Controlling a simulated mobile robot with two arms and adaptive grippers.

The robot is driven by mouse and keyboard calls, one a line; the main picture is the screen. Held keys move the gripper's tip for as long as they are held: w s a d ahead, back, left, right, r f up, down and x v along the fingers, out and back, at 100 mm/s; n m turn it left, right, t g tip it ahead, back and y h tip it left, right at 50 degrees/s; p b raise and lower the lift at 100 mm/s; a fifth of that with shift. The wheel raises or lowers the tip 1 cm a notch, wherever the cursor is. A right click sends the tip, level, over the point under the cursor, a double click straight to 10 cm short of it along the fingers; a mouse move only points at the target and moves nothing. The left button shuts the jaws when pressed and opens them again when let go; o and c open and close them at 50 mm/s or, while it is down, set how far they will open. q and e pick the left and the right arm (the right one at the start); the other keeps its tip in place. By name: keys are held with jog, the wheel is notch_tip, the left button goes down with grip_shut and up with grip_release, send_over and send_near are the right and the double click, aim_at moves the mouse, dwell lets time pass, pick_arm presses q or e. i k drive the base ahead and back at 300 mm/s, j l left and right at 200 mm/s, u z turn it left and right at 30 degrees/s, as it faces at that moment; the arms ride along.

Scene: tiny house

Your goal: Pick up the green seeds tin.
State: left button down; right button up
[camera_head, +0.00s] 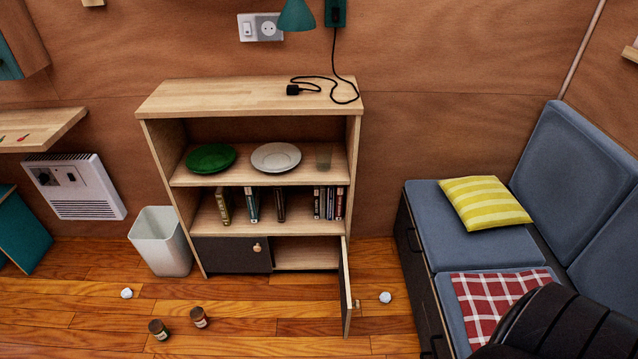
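I see no green seeds tin that I can make out in the head view. Two small brown jars or tins with dark lids, one left (158,328) and one right (198,317), stand close together on the wooden floor in front of the shelf. Their labels are too small to read. Neither of my grippers shows in this view. A dark ridged shape covers the bottom right corner, and I cannot tell what it is.
The wooden shelf (248,95) holds a green plate (210,158), a white plate (276,157), a glass and several books. Its lower right door (346,290) stands open. A white bin (160,242) and a sofa (465,240) flank it. White crumpled bits (385,297) lie on the floor.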

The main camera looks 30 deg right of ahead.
aim_at(160, 330)
jog(key=z, duration=0.7)
jog(key=u, duration=1.1)
jog(key=i+j+z, duration=0.1)
jog(key=z, duration=0.35)
jog(key=i+j+z, duration=0.1)
jog(key=j+z, duration=0.2)
jog(key=z, duration=0.15)
jog(key=j+z, duration=0.2)
jog(key=z, duration=0.25)
jog(key=j+z, duration=0.2)
jog(key=j, duration=0.45)
jog(key=j+z, duration=0.2)
jog(key=j, duration=0.45)
jog(key=j+z, duration=0.2)
jog(key=j, duration=0.45)
jog(key=k+j+z, duration=0.2)
jog(key=j, duration=0.4)
jog(key=i, duration=0.1)
